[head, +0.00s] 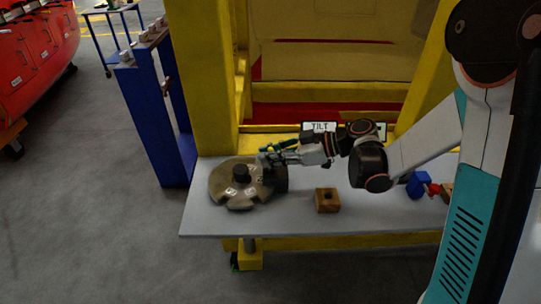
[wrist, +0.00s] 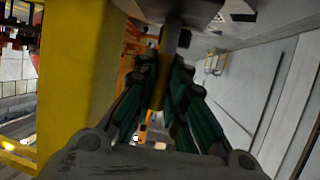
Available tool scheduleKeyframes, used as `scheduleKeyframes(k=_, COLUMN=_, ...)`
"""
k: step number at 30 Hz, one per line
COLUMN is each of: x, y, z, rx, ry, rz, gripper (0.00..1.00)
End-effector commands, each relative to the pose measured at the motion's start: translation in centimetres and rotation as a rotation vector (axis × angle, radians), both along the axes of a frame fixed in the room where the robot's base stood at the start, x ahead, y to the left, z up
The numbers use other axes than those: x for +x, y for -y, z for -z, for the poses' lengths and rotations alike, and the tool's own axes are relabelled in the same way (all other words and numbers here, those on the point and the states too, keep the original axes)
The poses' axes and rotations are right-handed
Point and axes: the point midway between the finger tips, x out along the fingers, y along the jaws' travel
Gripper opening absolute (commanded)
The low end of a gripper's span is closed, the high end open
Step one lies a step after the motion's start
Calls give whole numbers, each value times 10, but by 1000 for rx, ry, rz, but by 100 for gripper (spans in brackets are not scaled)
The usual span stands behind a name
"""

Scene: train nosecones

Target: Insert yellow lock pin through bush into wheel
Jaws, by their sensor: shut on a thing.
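The wheel (head: 222,190), a brassy notched disc, lies flat on the left part of the grey table. A dark round piece (head: 241,173), perhaps the bush, stands at its centre. A larger dark block (head: 280,181) is at the wheel's right edge; I cannot tell if it is joined to it. My gripper (head: 264,154) is over the wheel's far right side. In the wrist view its green-padded fingers are shut on the yellow lock pin (wrist: 161,88), which sticks out between them. In the head view the pin is too small to make out, and its tip's contact is unclear.
A wooden block (head: 327,201) with a dark hole stands right of the wheel on the table (head: 260,225). Blue (head: 418,185) and red (head: 434,189) pieces lie farther right. A yellow frame (head: 203,80) rises behind the table, and a blue stand (head: 150,120) is left. The table's front strip is clear.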

Motion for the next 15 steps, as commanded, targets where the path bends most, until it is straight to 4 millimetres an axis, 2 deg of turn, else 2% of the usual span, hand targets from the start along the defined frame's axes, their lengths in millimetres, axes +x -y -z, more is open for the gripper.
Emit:
scheduleKeyframes(k=8, x=0, y=0, z=5, rx=0, ry=0, rz=0, gripper=0)
scheduleKeyframes(k=9, x=0, y=0, z=5, rx=0, ry=0, rz=0, gripper=21)
scheduleKeyframes(k=10, x=0, y=0, z=5, rx=0, ry=0, rz=0, gripper=28)
scheduleKeyframes(k=11, x=0, y=0, z=5, rx=0, ry=0, rz=0, gripper=32)
scheduleKeyframes(k=15, x=0, y=0, z=5, rx=0, ry=0, rz=0, gripper=32)
